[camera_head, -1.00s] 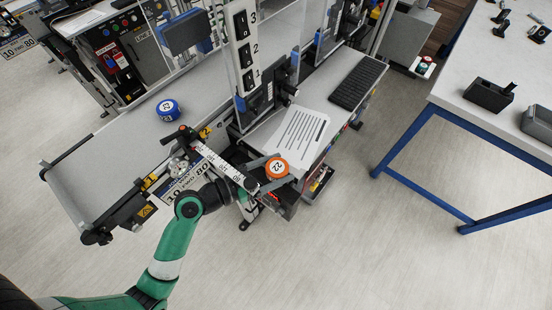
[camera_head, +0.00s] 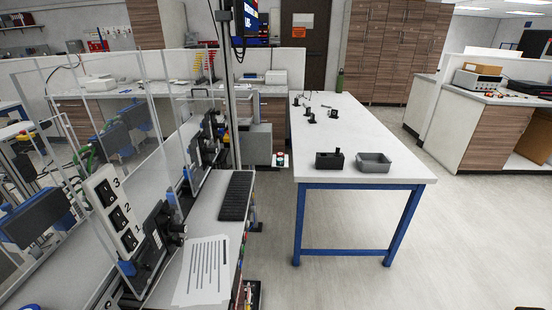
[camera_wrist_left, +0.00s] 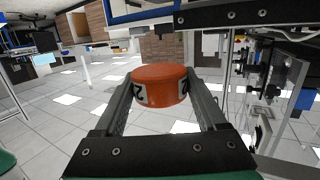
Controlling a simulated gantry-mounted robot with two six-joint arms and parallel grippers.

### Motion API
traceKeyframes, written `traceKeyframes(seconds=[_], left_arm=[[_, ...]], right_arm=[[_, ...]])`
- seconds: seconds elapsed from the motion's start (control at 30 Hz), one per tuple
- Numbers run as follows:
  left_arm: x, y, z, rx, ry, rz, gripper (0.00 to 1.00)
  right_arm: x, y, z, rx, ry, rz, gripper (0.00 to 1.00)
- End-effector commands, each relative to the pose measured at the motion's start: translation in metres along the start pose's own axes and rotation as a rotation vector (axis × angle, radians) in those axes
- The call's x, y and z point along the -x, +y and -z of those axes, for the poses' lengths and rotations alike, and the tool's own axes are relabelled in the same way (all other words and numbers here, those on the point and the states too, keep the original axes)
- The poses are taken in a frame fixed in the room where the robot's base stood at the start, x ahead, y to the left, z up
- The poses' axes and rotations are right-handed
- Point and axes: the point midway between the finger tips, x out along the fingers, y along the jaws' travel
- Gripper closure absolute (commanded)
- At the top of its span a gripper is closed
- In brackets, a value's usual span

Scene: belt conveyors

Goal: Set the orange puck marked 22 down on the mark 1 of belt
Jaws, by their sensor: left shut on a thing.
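The orange puck marked 22 (camera_wrist_left: 160,84) is in the left wrist view, between the two fingers of my left gripper (camera_wrist_left: 158,92). The gripper is shut on it and holds it off any surface, with the white number patches facing the fingers. In the head view neither gripper nor the orange puck shows. The belt is almost wholly out of the head view; a sliver of the blue puck (camera_head: 28,307) shows at the bottom left edge. The panel with numbers 3, 2, 1 (camera_head: 115,212) stands at left. No mark on the belt is visible.
A printed sheet (camera_head: 203,270) and a black keyboard (camera_head: 236,196) lie on the narrow bench. Clear upright panes (camera_head: 90,130) stand at left. A white table with blue legs (camera_head: 350,181) holds a black holder (camera_head: 329,160) and a grey bin (camera_head: 374,162). Floor between them is open.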

Motion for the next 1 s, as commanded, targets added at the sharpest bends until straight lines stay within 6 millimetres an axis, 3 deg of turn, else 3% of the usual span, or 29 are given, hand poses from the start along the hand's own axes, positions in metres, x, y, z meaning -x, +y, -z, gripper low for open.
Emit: traceKeyframes(seconds=[0.2, 0.3, 0.4, 0.57, 0.8, 1.0], left_arm=[[-0.022, 0.088, -0.013, -0.027, -0.004, -0.203, 0.85], [-0.030, 0.119, -0.027, -0.033, -0.005, -0.230, 0.85], [-0.036, 0.136, -0.035, -0.033, -0.002, -0.202, 0.85], [-0.041, 0.134, -0.031, -0.020, 0.003, -0.113, 0.85], [-0.044, 0.106, -0.015, 0.003, 0.007, 0.035, 0.85], [-0.043, 0.099, -0.006, 0.012, 0.002, 0.085, 0.85]], right_arm=[[0.000, 0.000, 0.000, 0.000, 0.000, 0.000, 0.50], [0.000, 0.000, 0.000, 0.000, 0.000, 0.000, 0.50], [0.000, 0.000, 0.000, 0.000, 0.000, 0.000, 0.50], [0.000, 0.000, 0.000, 0.000, 0.000, 0.000, 0.50], [0.000, 0.000, 0.000, 0.000, 0.000, 0.000, 0.50], [0.000, 0.000, 0.000, 0.000, 0.000, 0.000, 0.50]])
